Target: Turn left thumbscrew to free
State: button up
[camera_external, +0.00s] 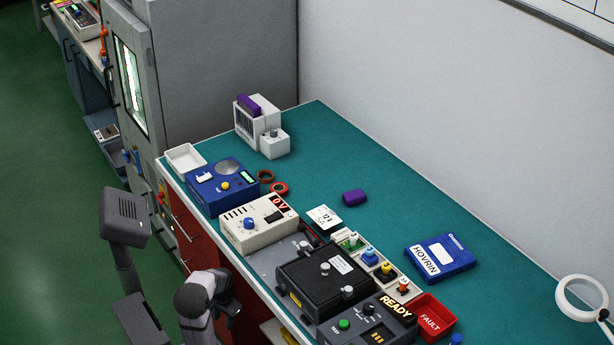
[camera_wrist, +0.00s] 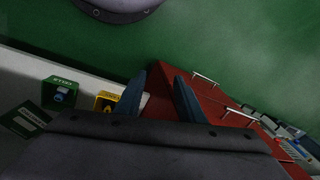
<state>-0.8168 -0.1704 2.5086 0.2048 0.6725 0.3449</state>
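A black box (camera_external: 312,285) with a white label sits on a grey plate (camera_external: 268,246) at the front edge of the bench. Silver knobs show on and beside it: one at its far left (camera_external: 304,245), one on its top (camera_external: 325,268), and one at its near right (camera_external: 347,292). Which is the left thumbscrew is not certain. My gripper (camera_wrist: 160,78) is open in the wrist view, with nothing between its two dark blue fingers. In the external view it is low at the bench's front side, apart from the box, its fingers partly hidden.
A cream unit (camera_external: 258,231) reading 0V and a blue unit (camera_external: 222,187) stand left of the box. A READY panel (camera_external: 370,325) and red FAULT bin (camera_external: 431,318) are right. Red drawers (camera_wrist: 222,128) with handles lie below. The back of the bench is mostly clear.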

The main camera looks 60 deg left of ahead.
jog(key=s+a+r+g+p, duration=0.1)
jog(key=s+a+r+p, duration=0.15)
jog(key=r+p, duration=0.6)
notch_tip(320, 180, up, 44)
jog(key=m+t+h+p, duration=0.15)
jog(key=m+p, duration=1.55)
jog(key=p, duration=2.1)
send_over(303, 243)
jog(key=shift+r+g+h, duration=0.1)
jog(key=shift+g+h, duration=0.15)
jog(key=shift+h, duration=0.1)
jog(key=shift+f+p, duration=0.45)
jog(key=shift+f, duration=3.25)
grip_shut()
